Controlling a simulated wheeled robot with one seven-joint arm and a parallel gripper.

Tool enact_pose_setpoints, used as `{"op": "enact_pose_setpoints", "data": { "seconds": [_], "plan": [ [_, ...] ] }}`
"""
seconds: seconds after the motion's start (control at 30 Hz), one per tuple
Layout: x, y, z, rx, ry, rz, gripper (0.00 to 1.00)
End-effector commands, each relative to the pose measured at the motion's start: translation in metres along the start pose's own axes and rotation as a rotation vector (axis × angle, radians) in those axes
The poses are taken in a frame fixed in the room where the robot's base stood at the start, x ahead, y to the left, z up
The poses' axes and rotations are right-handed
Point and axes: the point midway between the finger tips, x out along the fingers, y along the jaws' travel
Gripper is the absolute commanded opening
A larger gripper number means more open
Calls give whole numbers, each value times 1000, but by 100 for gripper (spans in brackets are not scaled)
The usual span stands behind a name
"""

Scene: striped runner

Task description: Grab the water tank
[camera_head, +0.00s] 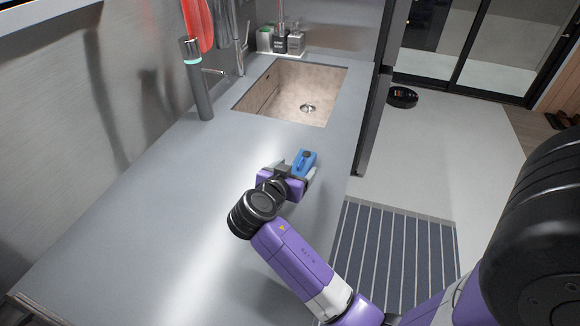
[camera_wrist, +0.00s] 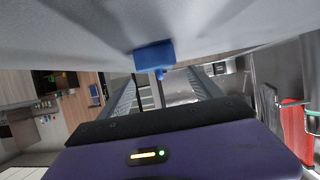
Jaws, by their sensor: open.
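The water tank, a small blue box-shaped thing with a dark cap (camera_head: 305,161), stands on the grey counter close to its right edge, just in front of the sink. In the wrist view the blue tank (camera_wrist: 154,56) shows ahead, between the lines of the two fingers. My gripper (camera_head: 296,170) is low over the counter, open, with its fingers pointing at the tank. In the wrist view my gripper (camera_wrist: 160,83) has a clear gap between its fingers. I cannot tell whether the fingertips reach beside the tank; no grasp shows.
The counter (camera_head: 150,225) is clear to the left of my arm. The sink (camera_head: 290,92) lies beyond the tank. A dark tall tap-like cylinder (camera_head: 197,85) stands at left, and bottles (camera_head: 281,40) stand behind the sink. A striped runner (camera_head: 390,250) lies on the floor at right.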

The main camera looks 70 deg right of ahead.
Motion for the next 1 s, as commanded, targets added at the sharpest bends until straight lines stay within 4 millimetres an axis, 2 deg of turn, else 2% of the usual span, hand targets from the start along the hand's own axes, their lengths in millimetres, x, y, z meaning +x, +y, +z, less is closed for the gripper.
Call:
{"op": "enact_pose_setpoints", "data": {
  "seconds": [0.37,0.63,0.97,1.0],
  "plan": [
    [35,3,-3,16,2,22,75],
    [72,2,-6,15,1,21,75],
    [79,2,-7,13,2,18,75],
    [79,2,-7,13,2,18,69]
  ]
}}
